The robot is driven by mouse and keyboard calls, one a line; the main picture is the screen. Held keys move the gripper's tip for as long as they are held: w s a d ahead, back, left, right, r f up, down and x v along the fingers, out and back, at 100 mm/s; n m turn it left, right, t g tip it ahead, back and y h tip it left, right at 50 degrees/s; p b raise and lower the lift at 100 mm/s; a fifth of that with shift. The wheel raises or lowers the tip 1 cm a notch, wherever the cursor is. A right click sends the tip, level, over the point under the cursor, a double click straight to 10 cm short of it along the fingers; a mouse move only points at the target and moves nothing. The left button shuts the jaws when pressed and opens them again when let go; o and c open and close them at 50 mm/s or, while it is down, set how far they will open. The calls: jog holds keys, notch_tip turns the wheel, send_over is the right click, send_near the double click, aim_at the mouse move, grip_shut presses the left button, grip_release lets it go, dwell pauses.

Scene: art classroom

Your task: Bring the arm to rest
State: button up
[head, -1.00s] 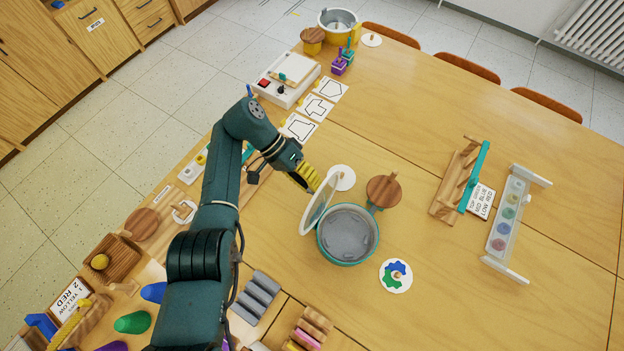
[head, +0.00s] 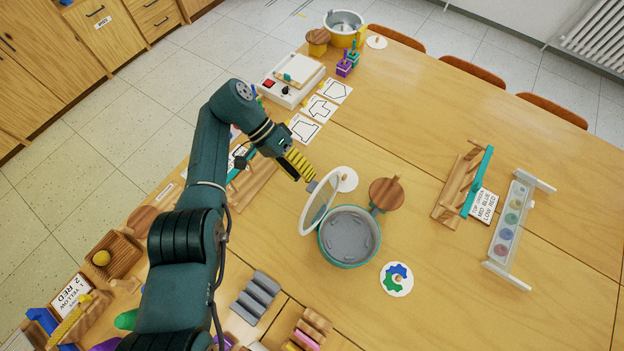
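My arm reaches up from the bottom of the head view and bends over the table (head: 470,120). My gripper (head: 311,183), with yellow ribbed fingers, points down to the right. Its tips are beside the upper left edge of a pale round lid (head: 320,202), which stands tilted at the rim of a teal pot (head: 349,258). I cannot tell whether the fingertips touch the lid, or whether the fingers are open or shut. The pot is open at the top and grey inside.
A wooden disc (head: 386,194) and a white disc (head: 347,179) lie by the pot. A wooden rack (head: 458,190) and a clear holder (head: 513,215) stand to the right.

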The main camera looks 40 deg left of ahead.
jog(key=shift+v, duration=1.05)
jog(key=shift+w, duration=0.1)
